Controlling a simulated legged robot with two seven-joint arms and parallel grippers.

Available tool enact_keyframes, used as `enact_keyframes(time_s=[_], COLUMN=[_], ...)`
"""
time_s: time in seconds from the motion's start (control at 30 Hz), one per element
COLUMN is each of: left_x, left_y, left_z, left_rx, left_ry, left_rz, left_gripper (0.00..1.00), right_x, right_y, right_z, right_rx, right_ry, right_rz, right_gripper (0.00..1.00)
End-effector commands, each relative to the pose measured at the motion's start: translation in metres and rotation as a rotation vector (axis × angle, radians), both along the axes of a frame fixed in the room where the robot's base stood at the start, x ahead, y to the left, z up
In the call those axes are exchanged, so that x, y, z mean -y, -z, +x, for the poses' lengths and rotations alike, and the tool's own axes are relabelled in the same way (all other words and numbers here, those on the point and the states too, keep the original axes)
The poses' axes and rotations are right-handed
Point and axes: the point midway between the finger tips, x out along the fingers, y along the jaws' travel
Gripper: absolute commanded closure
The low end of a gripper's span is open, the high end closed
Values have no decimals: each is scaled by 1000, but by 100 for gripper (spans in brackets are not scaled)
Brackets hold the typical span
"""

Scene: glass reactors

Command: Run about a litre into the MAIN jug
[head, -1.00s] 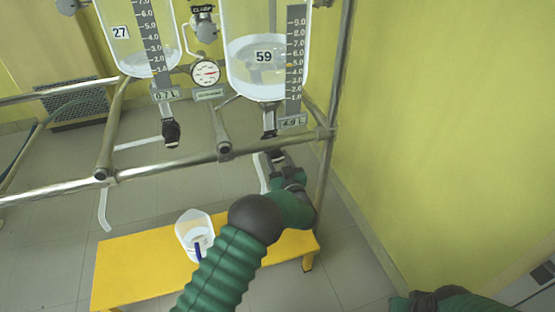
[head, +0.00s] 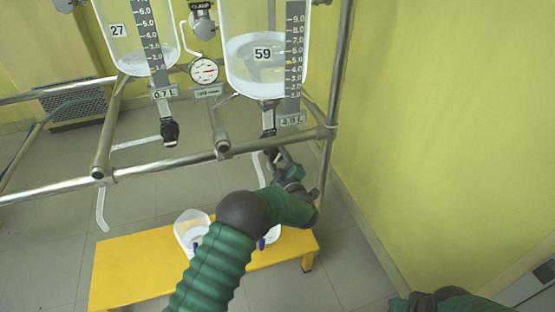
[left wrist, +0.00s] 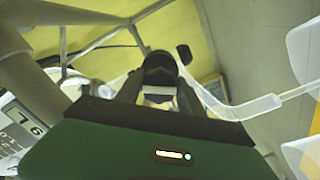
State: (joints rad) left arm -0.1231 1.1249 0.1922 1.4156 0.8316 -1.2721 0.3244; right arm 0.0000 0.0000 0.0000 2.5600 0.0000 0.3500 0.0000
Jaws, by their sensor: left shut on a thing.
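Glass reactor 59 (head: 262,72) holds clear liquid and has a black tap (head: 268,131) under it. My left gripper (head: 275,158) is just below that tap, shut on its dark handle, which also shows between the jaws in the left wrist view (left wrist: 159,66). A white jug (head: 190,229) stands on the yellow bench. A second jug (head: 273,235) is mostly hidden behind my left arm, with a blue part showing. I cannot read a MAIN mark on either jug. Part of my right arm shows at the bottom right; its gripper is not visible.
Reactor 27 (head: 142,50) hangs to the left with its own tap (head: 170,133). Metal frame rails (head: 180,165) cross in front of the reactors. A dial gauge (head: 204,70) sits between them. The yellow bench (head: 130,270) is bare at its left end.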

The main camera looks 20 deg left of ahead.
Motion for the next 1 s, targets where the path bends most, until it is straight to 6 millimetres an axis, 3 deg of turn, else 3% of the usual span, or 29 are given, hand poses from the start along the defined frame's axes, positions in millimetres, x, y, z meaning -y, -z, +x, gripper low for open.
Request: enact_keyframes(time_s=[1.0], left_x=[0], left_y=[7], left_z=[-2], left_rx=[472], left_ry=[-7], left_rz=[-718], left_gripper=[96], right_x=[0], right_y=[37], right_z=[0], right_rx=[0], right_ry=[0], right_rz=[0], right_gripper=[100])
